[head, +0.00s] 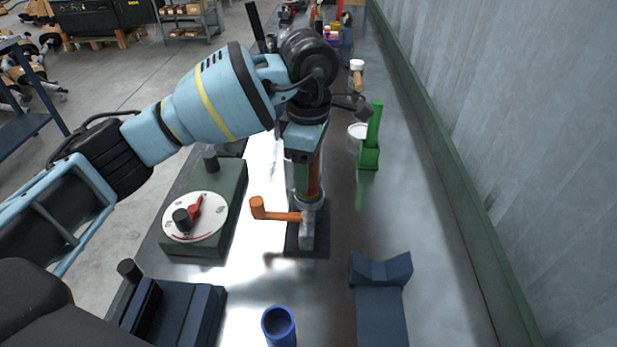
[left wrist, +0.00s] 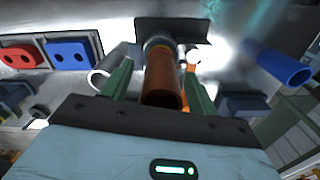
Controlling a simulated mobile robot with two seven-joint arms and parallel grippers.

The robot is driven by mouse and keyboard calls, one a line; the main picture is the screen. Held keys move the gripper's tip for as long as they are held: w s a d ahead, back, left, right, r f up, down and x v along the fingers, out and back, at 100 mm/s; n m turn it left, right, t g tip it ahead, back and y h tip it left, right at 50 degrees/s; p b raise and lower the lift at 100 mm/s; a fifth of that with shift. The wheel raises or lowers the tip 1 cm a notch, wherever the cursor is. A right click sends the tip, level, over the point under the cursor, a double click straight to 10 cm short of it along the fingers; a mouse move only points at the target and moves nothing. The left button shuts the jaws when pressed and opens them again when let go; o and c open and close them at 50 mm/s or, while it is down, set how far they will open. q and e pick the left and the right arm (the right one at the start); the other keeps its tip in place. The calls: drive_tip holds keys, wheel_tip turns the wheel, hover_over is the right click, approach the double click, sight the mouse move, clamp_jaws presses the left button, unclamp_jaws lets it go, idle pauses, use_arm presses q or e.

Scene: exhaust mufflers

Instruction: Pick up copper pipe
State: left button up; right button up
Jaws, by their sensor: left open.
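The copper pipe (head: 316,180) stands upright on the bench in a metal holder (head: 308,205) on a dark base plate; my gripper partly hides it in the head view. In the left wrist view the copper pipe (left wrist: 160,85) points its open end toward my wrist. My left gripper (head: 307,172) is over the pipe, pointing down. Its green fingers show in the left wrist view (left wrist: 157,72), open, one on each side of the pipe. I cannot tell whether either finger touches it. My right gripper is not in view.
An orange-handled lever (head: 278,214) is beside the holder. A dial box (head: 205,215) stands left, a blue tube (head: 279,325) and dark blue V-block (head: 380,270) nearer. A green block with upright (head: 370,150) is behind right. A wall bounds the bench's right side.

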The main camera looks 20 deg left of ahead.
use_arm(q)
drive_tip(key=shift+f, duration=0.4)
drive_tip(key=c, duration=1.2)
drive_tip(key=shift+o, duration=0.2)
drive_tip(key=shift+r, duration=5.05)
